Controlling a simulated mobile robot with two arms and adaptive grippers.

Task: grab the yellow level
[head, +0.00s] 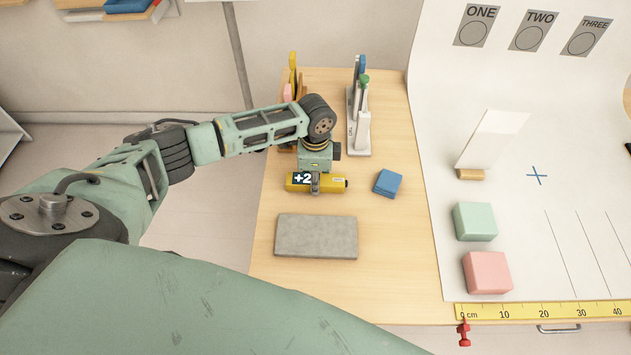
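My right gripper is not in view.
A blue block (388,183) lies just right of the level, and a grey slab (316,236) lies in front. Racks with upright tools stand behind, including a white one (359,130). Green (475,221) and pink (487,272) blocks sit on the white sheet at right.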

